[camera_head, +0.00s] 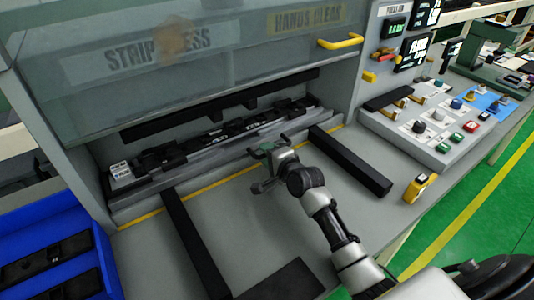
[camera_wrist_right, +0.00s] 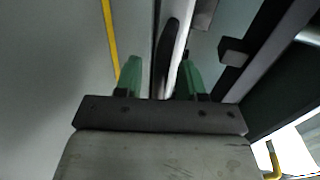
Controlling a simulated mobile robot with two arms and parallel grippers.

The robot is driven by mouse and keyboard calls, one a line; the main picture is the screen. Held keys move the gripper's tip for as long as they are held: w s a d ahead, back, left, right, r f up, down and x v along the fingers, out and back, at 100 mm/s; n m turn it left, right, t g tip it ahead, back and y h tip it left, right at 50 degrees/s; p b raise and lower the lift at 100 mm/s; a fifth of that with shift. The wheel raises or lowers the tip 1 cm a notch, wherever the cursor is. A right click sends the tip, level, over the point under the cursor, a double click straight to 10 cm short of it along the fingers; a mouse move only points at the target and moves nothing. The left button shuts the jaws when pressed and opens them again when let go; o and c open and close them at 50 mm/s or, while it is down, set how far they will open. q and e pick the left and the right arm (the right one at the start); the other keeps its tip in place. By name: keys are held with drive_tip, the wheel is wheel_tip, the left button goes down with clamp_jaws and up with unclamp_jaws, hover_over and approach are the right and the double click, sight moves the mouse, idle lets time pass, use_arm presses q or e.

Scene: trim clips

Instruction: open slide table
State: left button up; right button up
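The slide table (camera_head: 207,158) is a long grey tray in the opening of the strip press, with several black fixtures on it. It sits back under the raised clear guard. My right gripper (camera_head: 270,148) is at the middle of its front edge. In the right wrist view, the green fingertips of that gripper (camera_wrist_right: 160,80) stand well apart. A pale bar and a dark curved piece, perhaps a handle, lie between them; I cannot tell whether the fingers touch either. My left gripper is not in view.
Two black rails (camera_head: 192,245) (camera_head: 350,160) lie on the grey bench in front of the press. A blue bin (camera_head: 98,262) stands at the lower left. A button panel (camera_head: 440,125) and a yellow box (camera_head: 417,187) are at the right. A yellow handle (camera_head: 340,43) is on the guard.

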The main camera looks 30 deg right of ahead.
drive_tip(key=shift+w, duration=0.3)
drive_tip(key=shift+c, duration=0.9)
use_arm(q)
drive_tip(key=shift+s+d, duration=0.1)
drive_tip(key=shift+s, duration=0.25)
use_arm(e)
clamp_jaws()
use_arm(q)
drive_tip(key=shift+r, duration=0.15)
use_arm(e)
drive_tip(key=shift+s, duration=0.15)
